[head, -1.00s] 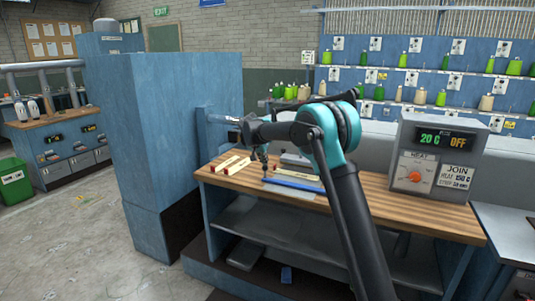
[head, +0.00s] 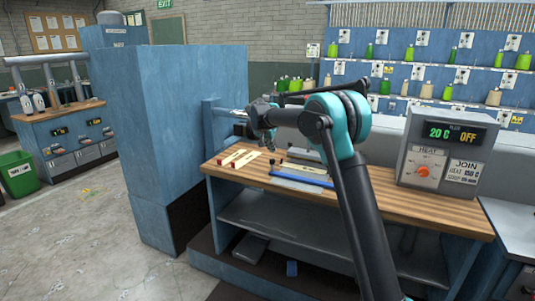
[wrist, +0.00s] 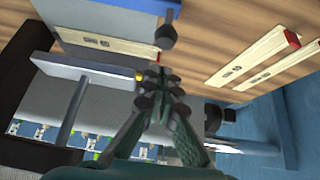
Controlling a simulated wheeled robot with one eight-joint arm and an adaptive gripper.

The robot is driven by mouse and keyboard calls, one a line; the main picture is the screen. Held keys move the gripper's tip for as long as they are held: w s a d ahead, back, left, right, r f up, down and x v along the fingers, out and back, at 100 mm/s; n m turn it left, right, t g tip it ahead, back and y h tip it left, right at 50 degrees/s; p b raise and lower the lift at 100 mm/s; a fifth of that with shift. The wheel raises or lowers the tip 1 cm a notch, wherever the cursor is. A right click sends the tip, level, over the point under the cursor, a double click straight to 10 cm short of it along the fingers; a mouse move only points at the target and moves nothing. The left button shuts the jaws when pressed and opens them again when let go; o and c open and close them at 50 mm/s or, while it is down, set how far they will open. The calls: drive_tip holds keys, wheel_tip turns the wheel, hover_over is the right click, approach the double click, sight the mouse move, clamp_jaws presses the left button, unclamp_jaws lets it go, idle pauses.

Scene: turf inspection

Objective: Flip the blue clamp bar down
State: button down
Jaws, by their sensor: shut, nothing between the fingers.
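The blue clamp bar (head: 303,181) lies along the near side of a small fixture on the wooden bench in the head view. In the wrist view a blue strip at the top edge (wrist: 110,5) looks like the same bar, partly cut off. A cream strip (head: 303,169) lies just behind the bar. My gripper (wrist: 158,80) is shut and empty, pointing down over the bench, behind and left of the bar. It appears apart from the bar.
Two cream strips with red ends (head: 240,159) lie left of the fixture. A grey heat control box (head: 442,150) stands on the bench's right. A tall blue cabinet (head: 190,130) borders the left. A dark round knob (wrist: 166,36) is close to the fingers. The bench's front right is clear.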

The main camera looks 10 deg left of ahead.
drive_tip(key=v, duration=1)
drive_tip(key=shift+d+r, duration=0.25)
drive_tip(key=shift+r, duration=0.2)
drive_tip(key=s+d+f+n+g, duration=0.1)
drive_tip(key=s+d+f, duration=0.4)
drive_tip(key=s+d, duration=0.5)
drive_tip(key=s+d+f+n+g, duration=0.1)
drive_tip(key=s+d+f, duration=0.6)
drive_tip(key=d, duration=0.6)
drive_tip(key=s+d+f, duration=0.3)
drive_tip(key=s+f, duration=0.2)
drive_tip(key=s, duration=0.4)
drive_tip(key=s+d+f+n+y, duration=0.1)
drive_tip(key=s+d+f, duration=0.2)
drive_tip(key=s, duration=0.7)
drive_tip(key=s+d+f+y, duration=0.1)
drive_tip(key=s+d+f, duration=0.2)
drive_tip(key=s+f, duration=0.3)
drive_tip(key=s, duration=0.4)
drive_tip(key=shift+s+f+n, duration=0.15)
drive_tip(key=shift+f+n, duration=0.15)
drive_tip(key=shift+f, duration=0.1)
drive_tip(key=shift+r, duration=0.1)
drive_tip(key=shift+r, duration=0.15)
